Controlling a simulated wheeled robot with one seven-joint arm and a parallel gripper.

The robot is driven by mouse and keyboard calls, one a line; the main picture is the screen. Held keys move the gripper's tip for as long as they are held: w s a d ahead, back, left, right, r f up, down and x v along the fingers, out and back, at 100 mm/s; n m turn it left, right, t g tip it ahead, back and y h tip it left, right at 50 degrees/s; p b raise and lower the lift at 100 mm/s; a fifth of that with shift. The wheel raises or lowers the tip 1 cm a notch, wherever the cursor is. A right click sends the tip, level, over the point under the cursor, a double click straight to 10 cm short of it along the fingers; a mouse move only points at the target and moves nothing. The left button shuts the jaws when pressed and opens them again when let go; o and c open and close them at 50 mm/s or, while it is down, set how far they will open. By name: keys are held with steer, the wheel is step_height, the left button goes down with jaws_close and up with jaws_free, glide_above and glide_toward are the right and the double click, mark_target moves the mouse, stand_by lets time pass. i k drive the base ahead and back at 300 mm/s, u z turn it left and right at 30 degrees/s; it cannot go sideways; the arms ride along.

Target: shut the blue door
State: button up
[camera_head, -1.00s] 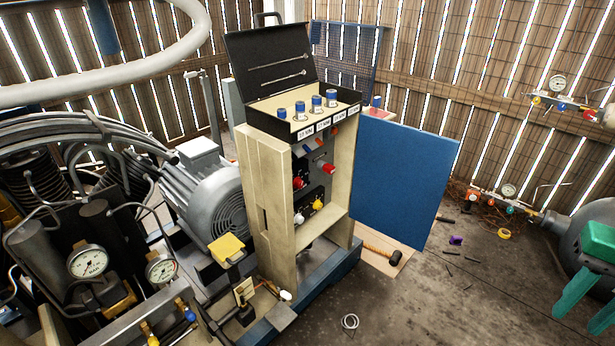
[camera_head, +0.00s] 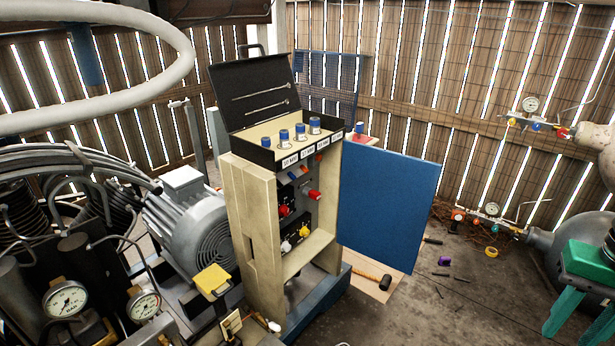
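The blue door (camera_head: 390,203) is a flat panel on the right side of the cream cabinet (camera_head: 252,215). It stands open, swung out to the right, and the cabinet front with its red and yellow knobs is exposed. My gripper (camera_head: 570,332) is green and shows at the lower right edge, partly cut off by the frame. Its two fingers point down and are apart, with nothing seen between them. It is to the right of the door and not touching it. The door's hinge edge is partly hidden by the cabinet.
A black box with an open lid (camera_head: 262,95) tops the cabinet. A motor (camera_head: 190,225) and compressor parts fill the left. A mallet (camera_head: 372,276) and small tools lie on the floor by the door. A grey tank (camera_head: 565,240) with gauges stands right. Floor between door and gripper is mostly clear.

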mark_target(386, 197)
steer(key=z, duration=0.95)
steer(key=k, duration=1.35)
steer(key=u, duration=0.85)
steer(key=i, duration=1.65)
steer(key=z, duration=0.05)
